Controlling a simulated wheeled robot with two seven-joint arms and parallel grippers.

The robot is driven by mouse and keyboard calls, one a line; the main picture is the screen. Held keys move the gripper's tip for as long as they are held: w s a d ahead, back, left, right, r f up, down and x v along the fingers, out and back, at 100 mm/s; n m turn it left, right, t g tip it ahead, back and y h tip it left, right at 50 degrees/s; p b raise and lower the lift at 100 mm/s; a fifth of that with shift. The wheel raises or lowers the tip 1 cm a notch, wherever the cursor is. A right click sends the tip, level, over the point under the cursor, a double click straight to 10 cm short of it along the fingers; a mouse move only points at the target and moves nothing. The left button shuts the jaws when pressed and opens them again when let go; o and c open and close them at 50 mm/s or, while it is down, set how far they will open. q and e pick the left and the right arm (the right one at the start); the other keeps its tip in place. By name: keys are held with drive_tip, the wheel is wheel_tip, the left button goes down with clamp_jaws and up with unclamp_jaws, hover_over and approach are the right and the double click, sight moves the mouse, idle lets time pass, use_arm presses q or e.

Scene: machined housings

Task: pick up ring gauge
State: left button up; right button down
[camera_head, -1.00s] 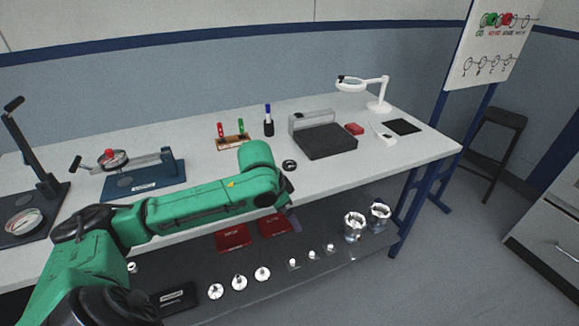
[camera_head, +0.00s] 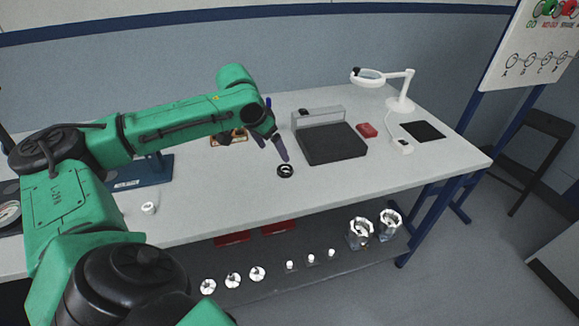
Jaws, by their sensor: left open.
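A small black ring (camera_head: 286,171), which looks like the ring gauge, lies flat on the white table near the front of the dark grey plate. My left gripper (camera_head: 270,148) comes in from the left above the table. Its dark fingers are spread and empty, pointing down. One fingertip appears just behind and above the ring in the picture, apart from it. My right gripper is not in view.
A grey block fixture with a dark plate (camera_head: 337,145) stands right of the ring. A small white part (camera_head: 149,208) lies at left. Several parts sit on the lower shelf.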

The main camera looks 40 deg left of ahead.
sight(283, 165)
use_arm(q)
drive_tip(key=x, duration=0.3)
drive_tip(key=shift+f, duration=0.4)
drive_tip(key=x, duration=0.3)
drive_tip(key=p+x, duration=0.1)
drive_tip(key=x, duration=0.2)
drive_tip(key=shift+w+d+r, duration=0.1)
drive_tip(key=shift+w+r, duration=0.05)
drive_tip(key=shift+w, duration=0.2)
drive_tip(key=shift+w+f, duration=0.1)
drive_tip(key=shift+f, duration=0.25)
drive_tip(key=c, duration=0.4)
clamp_jaws()
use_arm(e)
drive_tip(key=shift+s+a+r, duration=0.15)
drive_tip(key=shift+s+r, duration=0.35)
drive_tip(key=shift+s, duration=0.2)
use_arm(q)
drive_tip(key=shift+r, duration=0.1)
wheel_tip(283, 165, up, 20)
drive_tip(key=shift+p, duration=0.4)
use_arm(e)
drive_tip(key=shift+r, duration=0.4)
